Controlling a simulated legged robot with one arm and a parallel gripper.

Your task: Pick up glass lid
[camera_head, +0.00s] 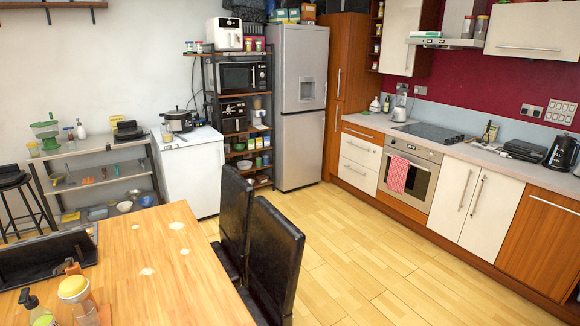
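A dark slow cooker or pot (178,122) stands on the white chest-like appliance (190,158) against the back wall. It has what looks like a lid (177,112) on top, but it is too small to tell whether this is the glass lid. No other glass lid can be made out. My gripper is not in view.
A wooden table (160,265) fills the lower left, with a dark tray-like object (45,257), a pump bottle (36,308) and a yellow-lidded jar (74,290). Black chairs (270,255) stand at its right side. A metal shelf (105,175) stands left. The wooden floor (370,260) is clear.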

